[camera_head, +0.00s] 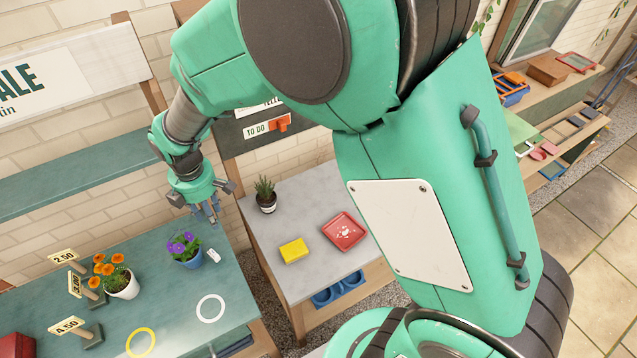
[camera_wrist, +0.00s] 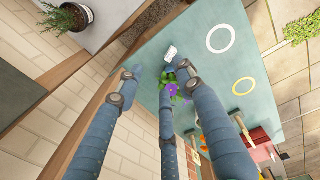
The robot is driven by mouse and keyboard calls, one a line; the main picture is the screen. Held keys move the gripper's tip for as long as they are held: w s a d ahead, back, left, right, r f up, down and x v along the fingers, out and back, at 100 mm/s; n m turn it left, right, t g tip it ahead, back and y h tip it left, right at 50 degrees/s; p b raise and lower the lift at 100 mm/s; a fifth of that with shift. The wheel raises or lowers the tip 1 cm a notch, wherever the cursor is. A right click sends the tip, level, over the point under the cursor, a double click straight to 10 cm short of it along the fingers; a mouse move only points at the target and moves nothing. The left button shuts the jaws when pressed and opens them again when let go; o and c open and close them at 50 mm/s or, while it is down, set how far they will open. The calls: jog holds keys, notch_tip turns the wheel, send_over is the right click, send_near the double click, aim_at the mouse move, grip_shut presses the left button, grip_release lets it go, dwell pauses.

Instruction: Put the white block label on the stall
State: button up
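The small white block label (camera_head: 213,255) lies on the green stall top (camera_head: 185,310), near its right edge and just right of the blue pot with purple flowers (camera_head: 187,250). It also shows in the wrist view (camera_wrist: 171,53), lying on the green surface beyond my fingertips. My gripper (camera_head: 209,213) hangs above the flowers and the label, with its fingers pointing down. In the wrist view my gripper (camera_wrist: 160,74) has its fingers spread, with nothing between the tips. The label is apart from the fingers.
Orange flowers in a white pot (camera_head: 123,283) and price signs (camera_head: 67,327) stand at the left. A white ring (camera_head: 211,308) and a yellow ring (camera_head: 140,342) mark the stall top. A grey table (camera_head: 310,225) to the right holds a yellow sponge (camera_head: 294,250), a red tray (camera_head: 344,232) and a potted plant (camera_head: 265,196).

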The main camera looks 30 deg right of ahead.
jog(key=s+d+r+m+t, duration=0.1)
jog(key=s+d+r+m, duration=0.45)
jog(key=r, duration=0.35)
jog(key=s+d+r+m+t, duration=0.2)
jog(key=s+d+r+m, duration=0.2)
jog(key=d+r, duration=0.45)
jog(key=s+d+r+m+t, duration=0.1)
jog(key=s+d+r+m, duration=0.2)
jog(key=s, duration=0.4)
jog(key=s+d+r+m+t, duration=0.1)
jog(key=s+d+r+m, duration=0.2)
jog(key=s+r+m, duration=0.2)
jog(key=s+m, duration=0.1)
jog(key=s, duration=0.2)
jog(key=shift+d, duration=0.2)
jog(key=shift+w, duration=0.1)
notch_tip(320, 180, down, 7)
jog(key=b, duration=0.7)
jog(key=shift+f, duration=0.15)
